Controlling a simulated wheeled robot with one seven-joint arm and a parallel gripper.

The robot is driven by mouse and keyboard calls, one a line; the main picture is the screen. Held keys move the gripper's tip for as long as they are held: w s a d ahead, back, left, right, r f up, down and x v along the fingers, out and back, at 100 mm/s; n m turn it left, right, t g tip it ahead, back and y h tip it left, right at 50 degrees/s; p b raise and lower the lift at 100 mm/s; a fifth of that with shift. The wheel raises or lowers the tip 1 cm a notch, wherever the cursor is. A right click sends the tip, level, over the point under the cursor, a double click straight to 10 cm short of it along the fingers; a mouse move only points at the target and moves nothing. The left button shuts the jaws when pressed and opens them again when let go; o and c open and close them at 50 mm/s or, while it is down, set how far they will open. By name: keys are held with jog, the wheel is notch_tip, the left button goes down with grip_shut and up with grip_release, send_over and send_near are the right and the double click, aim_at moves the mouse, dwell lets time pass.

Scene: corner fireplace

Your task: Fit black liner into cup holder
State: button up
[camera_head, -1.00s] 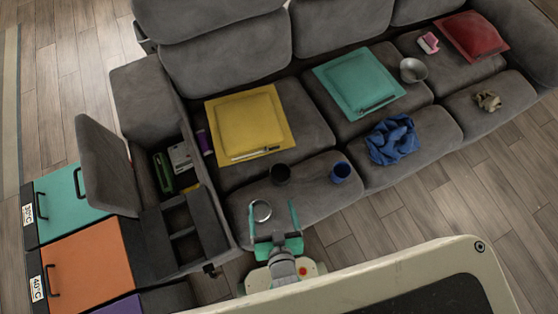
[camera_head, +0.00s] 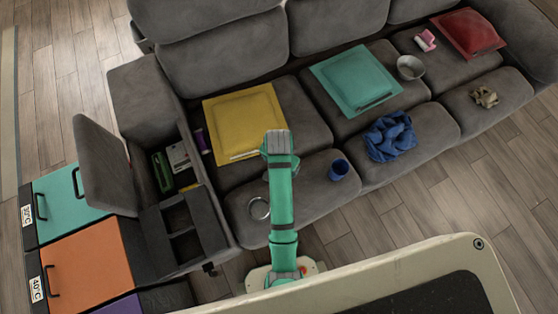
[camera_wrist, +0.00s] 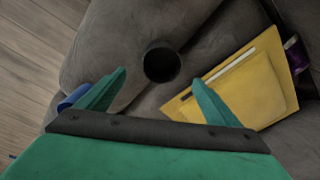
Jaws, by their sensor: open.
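The black liner (camera_wrist: 161,62) stands on the sofa seat in the wrist view, its round dark opening facing up. In the head view my arm hides it. My gripper (camera_wrist: 163,90) is open and empty, its two green fingers apart, with the liner beyond and between the fingertips. The cup holder (camera_head: 181,232) is the dark grey console with square compartments in the open sofa arm, at the left in the head view.
A raised lid (camera_head: 104,165) stands beside the console.

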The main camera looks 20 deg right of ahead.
jog(key=shift+m+g, duration=0.4)
jog(key=shift+g, duration=0.2)
jog(key=f, duration=0.5)
jog(key=w+f, duration=0.1)
jog(key=f, duration=0.2)
jog(key=shift+f, duration=0.3)
jog(key=c, duration=1.6)
jog(key=shift+r, duration=0.1)
jog(key=shift+r, duration=0.5)
jog(key=s+r, duration=0.3)
jog(key=s, duration=0.1)
jog(key=s+d+r, duration=0.1)
jog(key=s+r, duration=0.3)
jog(key=s+d+r, duration=0.1)
jog(key=s+r, duration=0.3)
jog(key=shift+d, duration=0.1)
